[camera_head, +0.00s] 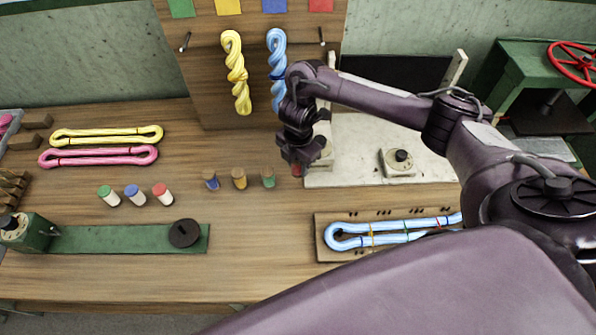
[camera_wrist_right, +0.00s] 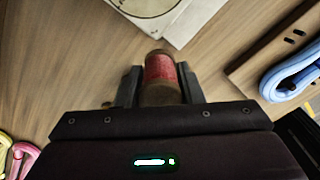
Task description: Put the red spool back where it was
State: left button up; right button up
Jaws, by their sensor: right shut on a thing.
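The red spool (camera_wrist_right: 160,70) is upright or nearly so between the two fingers of my right gripper (camera_wrist_right: 160,85), seen in the right wrist view. In the head view only a small red part of the spool (camera_head: 297,170) shows under my right gripper (camera_head: 298,161). The gripper is shut on it, at the right end of a row of spools: blue (camera_head: 211,180), yellow (camera_head: 239,178) and green (camera_head: 268,177). I cannot tell whether its base touches the table. My left gripper is not in view.
A pale board (camera_head: 345,170) with a round knob fitting lies just right of the gripper. A wooden board (camera_head: 328,245) with a blue skein is nearer. Three white-bodied pots with green (camera_head: 108,196), blue and red tops stand left. The front middle table is clear.

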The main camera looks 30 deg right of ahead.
aim_at(298, 171)
jog(key=shift+f+b, duration=0.45)
jog(key=shift+f, duration=1)
jog(key=shift+f+b, duration=0.35)
jog(key=shift+f, duration=0.3)
jog(key=o, duration=1)
jog(key=shift+c, duration=0.2)
jog(key=shift+r, duration=0.2)
notch_tip(298, 171, up, 12)
jog(key=p, duration=0.5)
jog(key=shift+f, duration=0.1)
jog(key=shift+r, duration=0.55)
